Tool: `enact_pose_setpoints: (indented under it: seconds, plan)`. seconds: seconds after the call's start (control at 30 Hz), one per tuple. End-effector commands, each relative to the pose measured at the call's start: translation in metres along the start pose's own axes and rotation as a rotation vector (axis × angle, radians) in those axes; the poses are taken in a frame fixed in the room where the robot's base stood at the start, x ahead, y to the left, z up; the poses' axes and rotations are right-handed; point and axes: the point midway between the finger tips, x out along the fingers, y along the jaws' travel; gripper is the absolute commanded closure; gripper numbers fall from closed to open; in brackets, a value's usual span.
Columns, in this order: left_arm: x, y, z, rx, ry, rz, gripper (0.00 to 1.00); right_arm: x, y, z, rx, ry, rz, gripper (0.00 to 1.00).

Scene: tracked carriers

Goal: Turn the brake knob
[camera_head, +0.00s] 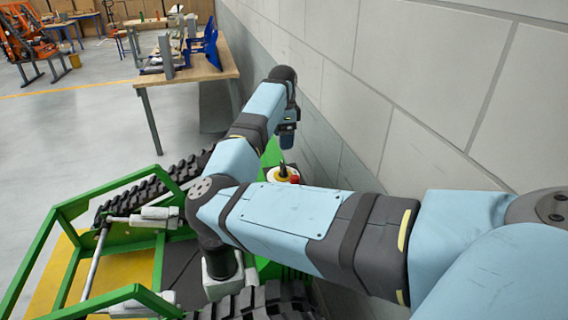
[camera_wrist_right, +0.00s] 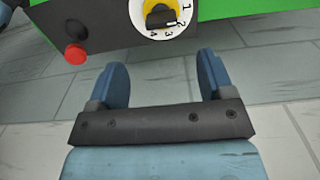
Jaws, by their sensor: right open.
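The brake knob (camera_wrist_right: 158,15) is yellow with a black bar, in the middle of a white dial (camera_wrist_right: 140,17) with printed numbers. It shows at the top of the right wrist view, partly cut off by the edge. In the head view a small yellow and white part of it (camera_head: 282,173) shows behind my right forearm. My right gripper (camera_wrist_right: 162,62) is open and empty, its two blue fingers apart from the knob. In the head view this gripper (camera_head: 287,138) hangs just above the knob. My left gripper is not in view.
A red button (camera_wrist_right: 75,54) sits left of the dial on the dark panel (camera_wrist_right: 103,32) of the green carrier. The carrier's green frame (camera_head: 60,235) and black tracks (camera_head: 140,195) lie below my arm. A grey wall (camera_head: 400,80) stands close on the right. A wooden table (camera_head: 225,65) stands behind.

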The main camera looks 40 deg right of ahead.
Motion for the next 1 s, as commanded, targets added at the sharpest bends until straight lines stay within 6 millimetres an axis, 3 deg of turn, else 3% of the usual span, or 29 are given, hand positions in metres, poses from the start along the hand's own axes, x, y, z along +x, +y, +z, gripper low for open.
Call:
enact_pose_setpoints:
  seconds: [0.3,0.5,0.93,1.0]
  plan:
    - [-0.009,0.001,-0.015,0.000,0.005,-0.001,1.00,0.067,0.000,-0.001,0.000,0.002,0.003,0.26]
    - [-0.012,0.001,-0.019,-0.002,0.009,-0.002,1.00,0.095,0.000,-0.001,0.000,0.002,0.000,0.26]
    - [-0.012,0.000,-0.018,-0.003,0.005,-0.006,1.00,0.107,0.000,-0.001,0.001,0.001,-0.001,0.26]
    - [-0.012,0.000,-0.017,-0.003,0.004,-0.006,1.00,0.107,0.000,-0.001,0.001,0.001,-0.001,0.39]
